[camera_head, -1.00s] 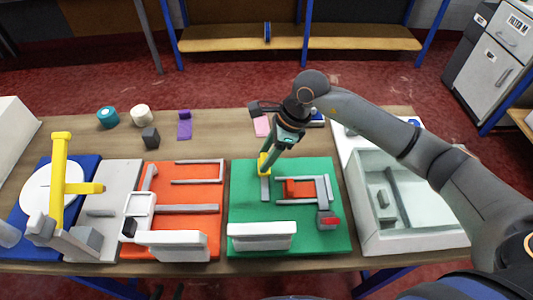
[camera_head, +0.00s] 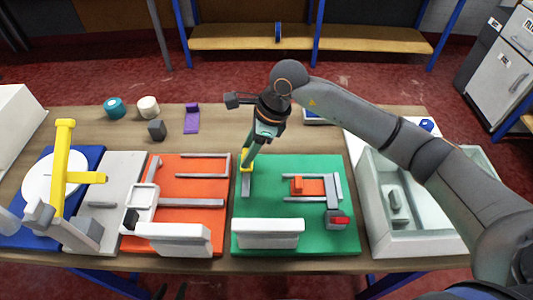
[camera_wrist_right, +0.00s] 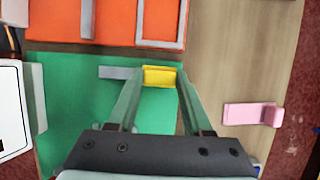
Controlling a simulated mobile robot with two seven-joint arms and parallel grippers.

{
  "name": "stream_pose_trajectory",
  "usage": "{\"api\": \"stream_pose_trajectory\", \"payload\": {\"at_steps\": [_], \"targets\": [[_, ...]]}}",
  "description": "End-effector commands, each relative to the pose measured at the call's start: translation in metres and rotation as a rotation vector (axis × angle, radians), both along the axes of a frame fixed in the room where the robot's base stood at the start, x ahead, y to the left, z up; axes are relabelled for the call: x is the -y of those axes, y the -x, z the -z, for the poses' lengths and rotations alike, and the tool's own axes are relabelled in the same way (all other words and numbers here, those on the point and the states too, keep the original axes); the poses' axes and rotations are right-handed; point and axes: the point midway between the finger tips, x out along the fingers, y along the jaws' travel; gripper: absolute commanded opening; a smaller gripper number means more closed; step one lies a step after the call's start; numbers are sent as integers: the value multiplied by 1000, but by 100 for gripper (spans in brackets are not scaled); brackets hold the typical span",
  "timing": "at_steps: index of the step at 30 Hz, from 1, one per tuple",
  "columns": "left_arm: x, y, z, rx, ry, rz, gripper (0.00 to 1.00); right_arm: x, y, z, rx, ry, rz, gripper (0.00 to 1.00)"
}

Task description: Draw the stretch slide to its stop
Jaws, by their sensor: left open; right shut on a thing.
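The stretch slide is a grey bar (camera_head: 246,186) with a yellow block (camera_head: 246,160) at its far end, at the left side of the green board (camera_head: 300,222). My right gripper (camera_head: 247,154) reaches down from behind and is shut on the yellow block. In the right wrist view the yellow block (camera_wrist_right: 159,76) sits between the fingertips, with the grey bar (camera_wrist_right: 118,72) running left from it. Two dark tips of my left gripper (camera_head: 170,291) show at the bottom edge, apart and empty, away from the slide.
The orange board (camera_head: 185,226) with grey rails lies close left of the green board. A white block (camera_head: 267,233) and a red-and-grey slider frame (camera_head: 313,187) stand on the green board. A pale tray (camera_head: 420,236) is at right. A pink piece (camera_wrist_right: 252,114) lies behind the board.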

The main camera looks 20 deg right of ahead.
Motion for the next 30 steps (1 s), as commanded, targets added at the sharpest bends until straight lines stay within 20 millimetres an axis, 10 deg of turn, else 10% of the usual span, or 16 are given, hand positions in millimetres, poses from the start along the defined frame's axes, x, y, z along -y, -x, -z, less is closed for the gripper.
{"api": "stream_pose_trajectory", "payload": {"at_steps": [9,10,18,30], "targets": [[0,0,2,-1,0,0,50,-7,-2,-1,5,-8,0,0],[0,0,2,-1,0,0,50,-7,-2,-1,5,-8,0,51],[0,0,2,-1,0,0,50,-6,-1,-1,3,-4,-1,80],[0,0,3,-1,0,0,50,1,-1,-12,4,-1,1,80]]}}
